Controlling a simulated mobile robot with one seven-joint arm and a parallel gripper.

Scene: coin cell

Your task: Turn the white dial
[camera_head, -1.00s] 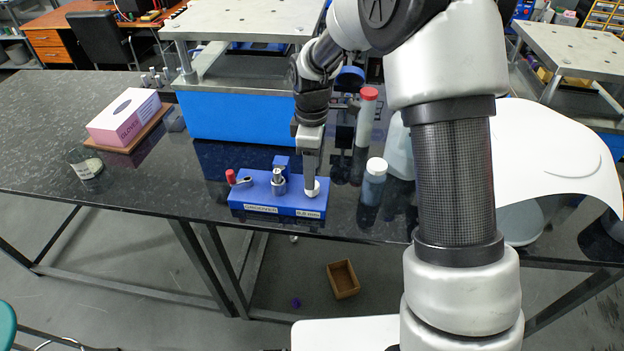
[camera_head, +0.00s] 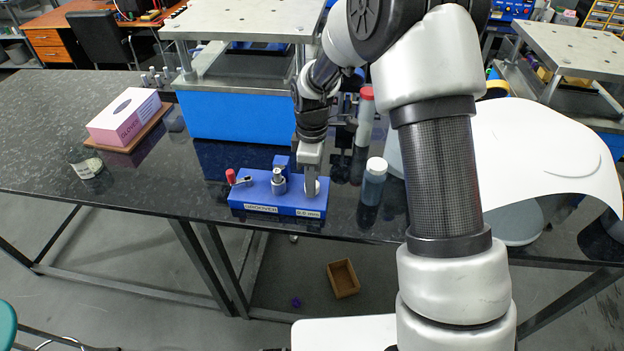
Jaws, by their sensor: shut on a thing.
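The white dial (camera_head: 317,190) sits on top of the right end of a blue device (camera_head: 259,209) with printed white labels on its front. My gripper (camera_head: 311,187) points down onto the dial and is shut on it. The fingers cover much of the dial, so its turn angle cannot be read. The blue device stands near the front edge of the dark counter, with a red-knobbed lever at its left and a metal post in its middle.
A white-capped bottle (camera_head: 373,182) stands just right of the device, and a red-capped bottle (camera_head: 366,118) stands behind it. A blue press (camera_head: 236,117) rises behind. A pink glove box (camera_head: 124,115) and a small jar (camera_head: 86,163) are at left. The counter between is clear.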

